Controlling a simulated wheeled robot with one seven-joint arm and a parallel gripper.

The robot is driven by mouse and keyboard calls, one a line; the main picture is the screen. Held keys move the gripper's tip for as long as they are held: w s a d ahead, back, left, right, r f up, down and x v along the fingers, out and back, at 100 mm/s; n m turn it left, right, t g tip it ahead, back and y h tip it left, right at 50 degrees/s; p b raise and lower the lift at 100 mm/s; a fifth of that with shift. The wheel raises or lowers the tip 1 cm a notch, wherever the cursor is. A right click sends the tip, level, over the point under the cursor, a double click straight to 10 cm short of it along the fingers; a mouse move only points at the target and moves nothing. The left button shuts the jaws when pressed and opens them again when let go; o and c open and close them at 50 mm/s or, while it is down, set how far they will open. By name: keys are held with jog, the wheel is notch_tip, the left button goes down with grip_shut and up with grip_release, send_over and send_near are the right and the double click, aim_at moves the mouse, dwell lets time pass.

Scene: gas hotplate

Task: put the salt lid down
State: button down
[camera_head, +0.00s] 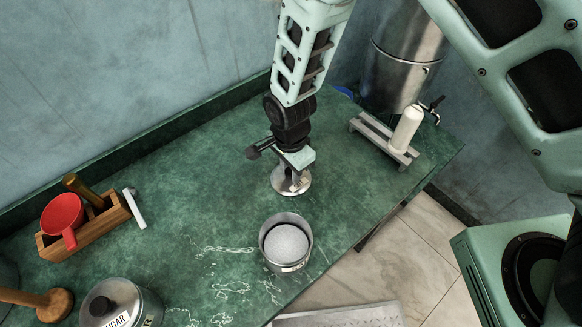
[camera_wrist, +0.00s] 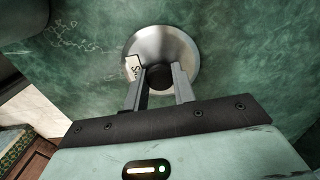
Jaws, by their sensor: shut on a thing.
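The salt lid (camera_head: 290,183) is a round metal lid with a dark knob and a white label. My gripper (camera_head: 292,172) is above it, with its fingers shut on the knob. In the wrist view the lid (camera_wrist: 178,52) lies beyond the fingertips, and my gripper (camera_wrist: 160,80) has one finger on each side of the dark knob. The lid is at or just above the green counter (camera_head: 215,180); I cannot tell whether it touches. The open salt canister (camera_head: 302,240), filled with white salt, stands in front of the lid.
A closed sugar canister (camera_head: 120,305) is at the lower left. A slatted rack (camera_head: 383,138) with a white cylinder (camera_head: 406,125) and a metal urn (camera_head: 402,55) are at the right. Counter left of the lid is clear.

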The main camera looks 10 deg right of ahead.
jog(key=shift+f, duration=0.2)
jog(key=c, duration=1.1)
grip_release()
jog(key=shift+c, duration=0.2)
jog(key=shift+r, duration=0.1)
notch_tip(320, 180, up, 12)
jog(key=b, duration=0.2)
jog(key=shift+r, duration=0.15)
jog(key=s+d+r+n, duration=0.5)
jog(key=s+r+n, duration=0.1)
jog(key=s+n, duration=0.3)
jog(key=s+d+r+n, duration=0.5)
jog(key=s+n, duration=0.3)
jog(key=n, duration=0.2)
jog(key=shift+s+r+y, duration=0.3)
jog(key=shift+s+r, duration=0.1)
